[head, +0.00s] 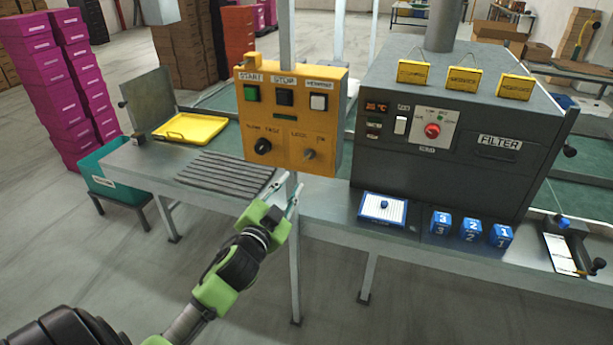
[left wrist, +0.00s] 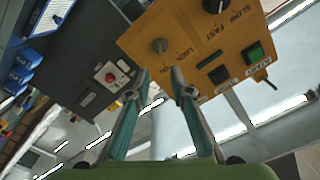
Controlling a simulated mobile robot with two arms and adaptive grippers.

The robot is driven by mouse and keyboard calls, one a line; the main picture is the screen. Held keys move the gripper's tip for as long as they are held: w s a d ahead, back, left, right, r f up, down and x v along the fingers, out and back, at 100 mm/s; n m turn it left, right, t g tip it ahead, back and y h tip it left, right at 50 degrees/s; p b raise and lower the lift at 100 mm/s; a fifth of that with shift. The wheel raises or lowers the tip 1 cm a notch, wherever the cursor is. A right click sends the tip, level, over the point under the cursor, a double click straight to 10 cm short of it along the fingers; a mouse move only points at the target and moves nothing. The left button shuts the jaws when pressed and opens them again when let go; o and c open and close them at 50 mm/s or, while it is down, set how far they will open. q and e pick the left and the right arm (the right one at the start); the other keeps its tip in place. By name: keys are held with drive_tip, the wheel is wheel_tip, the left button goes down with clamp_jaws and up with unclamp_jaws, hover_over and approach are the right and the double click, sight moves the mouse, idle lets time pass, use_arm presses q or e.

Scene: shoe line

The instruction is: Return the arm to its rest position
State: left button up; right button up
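My left arm comes in from the lower left of the head view. My left gripper (head: 283,192) is just below the yellow control box in the picture, in front of its grey post. In the left wrist view the two fingers (left wrist: 161,80) stand apart with nothing between them, so it is open and empty. The yellow control box (head: 327,120) has a green start button, a black stop button and two knobs. It also shows beyond the fingertips in the left wrist view (left wrist: 190,40). My right gripper is in neither view.
A dark oven-like machine (head: 375,180) stands on the metal table to the right. Numbered blue blocks (head: 471,229) and a blue-white pad (head: 382,210) lie before it. A ribbed grey mat (head: 227,172) and yellow tray (head: 190,128) lie left. The floor in front is clear.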

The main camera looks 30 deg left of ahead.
use_arm(q)
drive_tip(key=s+d+f+g+h, duration=0.1)
drive_tip(key=s+f+g, duration=0.15)
drive_tip(key=f, duration=1.05)
drive_tip(key=s+f+g, duration=0.1)
drive_tip(key=f+g, duration=0.2)
drive_tip(key=f, duration=1)
drive_tip(key=s+d+f+n+g+h, duration=0.15)
drive_tip(key=s+f, duration=0.25)
drive_tip(key=f, duration=0.4)
drive_tip(key=s+d+f+g, duration=0.1)
drive_tip(key=s+d+f, duration=0.1)
drive_tip(key=s+f, duration=0.45)
drive_tip(key=s+d+f+g, duration=0.2)
drive_tip(key=s+d+f, duration=0.2)
drive_tip(key=s+f, duration=0.4)
drive_tip(key=s+d+f+g+h, duration=0.1)
drive_tip(key=s+d+f+g, duration=0.2)
drive_tip(key=s+f, duration=0.4)
drive_tip(key=s+d+f+g+h, duration=0.1)
drive_tip(key=s+d+f+g, duration=0.2)
drive_tip(key=s+f, duration=0.5)
drive_tip(key=s+d, duration=0.1)
drive_tip(key=s, duration=1.1)
drive_tip(key=shift+d+f, duration=0.3)
drive_tip(key=shift+f, duration=0.05)
drive_tip(key=shift+n, duration=0.25)
